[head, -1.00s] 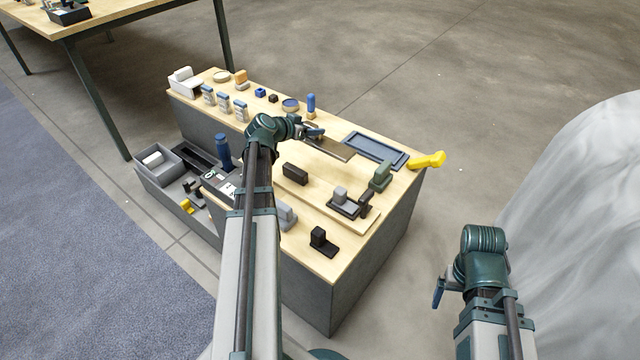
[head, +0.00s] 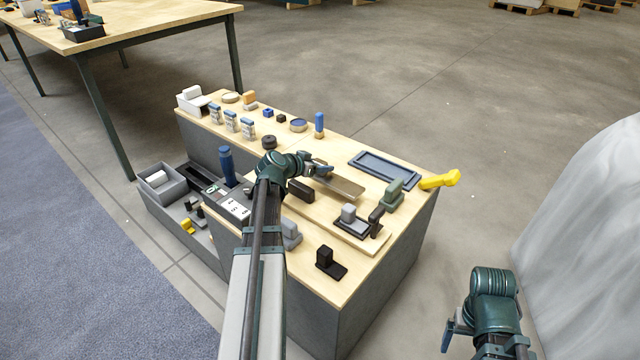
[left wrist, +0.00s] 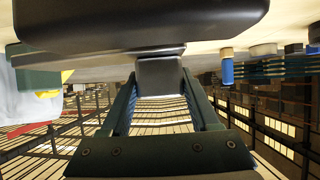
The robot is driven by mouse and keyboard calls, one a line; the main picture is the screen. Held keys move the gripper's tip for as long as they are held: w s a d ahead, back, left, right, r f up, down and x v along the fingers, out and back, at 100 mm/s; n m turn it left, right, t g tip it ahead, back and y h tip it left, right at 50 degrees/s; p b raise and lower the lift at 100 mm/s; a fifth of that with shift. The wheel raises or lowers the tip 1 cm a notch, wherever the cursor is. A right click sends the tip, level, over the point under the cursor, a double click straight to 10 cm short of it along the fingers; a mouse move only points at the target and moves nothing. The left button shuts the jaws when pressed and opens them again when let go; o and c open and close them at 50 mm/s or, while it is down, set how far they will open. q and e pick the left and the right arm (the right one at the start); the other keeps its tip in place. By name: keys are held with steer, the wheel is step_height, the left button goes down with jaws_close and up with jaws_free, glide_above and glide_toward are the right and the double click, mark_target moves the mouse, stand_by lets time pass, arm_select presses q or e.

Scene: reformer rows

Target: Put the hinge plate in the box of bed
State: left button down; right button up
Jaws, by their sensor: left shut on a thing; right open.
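My left gripper (head: 324,170) is shut on a flat grey-brown plate (head: 343,187), which I take for the hinge plate. The plate is over the middle right of the wooden-topped bench; its height above the top is unclear. In the left wrist view a dark block-shaped grip (left wrist: 160,76) sits between the fingers, joined to a wide dark part (left wrist: 130,22). My right gripper (head: 452,335) is open and empty, low beside the bench's right side. I cannot tell which container is the box of bed; a shallow blue-grey tray (head: 356,158) lies behind the plate.
A dark block (head: 301,190), a green block (head: 393,194), a grey block on a dark base (head: 349,214) and a black bracket (head: 329,262) stand around. A yellow handle (head: 440,180) overhangs the right edge. A grey bin (head: 148,188) sits lower left.

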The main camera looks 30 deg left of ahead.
mark_target(316, 175)
arm_select(q)
steer(key=shift+f, duration=0.1)
step_height(316, 175, down, 4)
steer(key=b, duration=0.3)
steer(key=shift+r, duration=0.25)
steer(key=shift+b, duration=0.3)
steer(key=shift+f, duration=0.15)
steer(key=shift+c, duration=0.6)
jaws_free()
